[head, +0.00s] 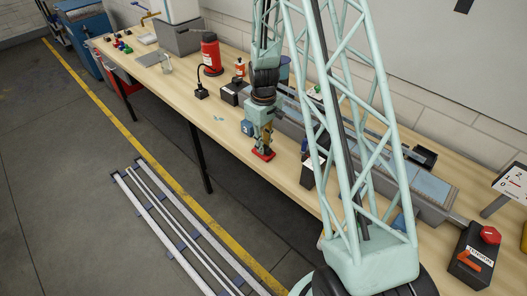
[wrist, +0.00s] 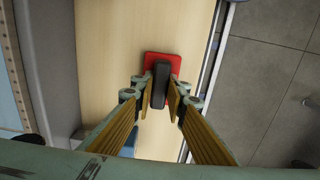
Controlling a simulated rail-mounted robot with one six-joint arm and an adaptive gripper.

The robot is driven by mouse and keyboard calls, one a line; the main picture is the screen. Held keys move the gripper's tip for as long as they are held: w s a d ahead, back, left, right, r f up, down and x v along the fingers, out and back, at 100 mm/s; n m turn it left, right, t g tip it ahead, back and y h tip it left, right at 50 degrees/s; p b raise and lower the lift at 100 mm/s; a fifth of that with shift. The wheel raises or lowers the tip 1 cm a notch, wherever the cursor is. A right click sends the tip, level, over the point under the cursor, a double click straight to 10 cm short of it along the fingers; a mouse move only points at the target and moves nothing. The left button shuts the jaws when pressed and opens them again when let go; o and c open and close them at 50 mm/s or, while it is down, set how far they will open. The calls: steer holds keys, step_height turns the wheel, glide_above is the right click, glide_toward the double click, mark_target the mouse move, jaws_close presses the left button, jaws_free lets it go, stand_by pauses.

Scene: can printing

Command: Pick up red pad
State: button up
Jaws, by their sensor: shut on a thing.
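The red pad (wrist: 165,57) has a flat red base with a dark block-shaped handle (wrist: 161,80) on top. In the wrist view it lies at the upper middle, over the wooden table. My gripper (wrist: 161,93) is shut on the dark handle, one finger on each side. In the head view the red pad (head: 263,155) is under my gripper (head: 264,143), near the front edge of the table. I cannot tell whether its base touches the table. The handle is mostly hidden by the fingers in the head view.
The long wooden table (head: 225,120) runs along the wall. A blue block (head: 247,127) stands close to my gripper. A grey machine (head: 430,205) lies along the back right. A red cylinder (head: 211,53) and a black box (head: 230,93) stand further left. Bare table lies left of the pad.

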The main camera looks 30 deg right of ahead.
steer(key=shift+r, duration=0.2)
steer(key=shift+r, duration=1.55)
steer(key=s+a+b, duration=0.1)
steer(key=s+a, duration=0.1)
steer(key=s, duration=0.5)
steer(key=s+a+r+b, duration=0.1)
steer(key=s+a, duration=0.1)
steer(key=s, duration=0.6)
steer(key=shift+s+a+r, duration=0.15)
steer(key=shift+a+r, duration=0.05)
steer(key=shift+r, duration=0.05)
steer(key=shift+o, duration=1)
steer(key=shift+m, duration=0.7)
steer(key=w+a+f+b, duration=0.1)
steer(key=w, duration=0.3)
steer(key=w+f+b, duration=0.1)
steer(key=w+b, duration=0.1)
steer(key=w, duration=0.3)
steer(key=w+a+f+b, duration=0.1)
steer(key=w, duration=0.3)
steer(key=shift+w+a+b, duration=0.25)
steer(key=shift+a+b, duration=0.05)
steer(key=shift+b, duration=0.1)
steer(key=shift+c, duration=0.3)
steer(key=w+a+m+b, duration=0.1)
steer(key=w+a+b, duration=0.2)
steer(key=w, duration=0.8)
steer(key=shift+w+a+m+b, duration=0.35)
steer(key=shift+a+m+b, duration=0.05)
steer(key=shift+a, duration=0.65)
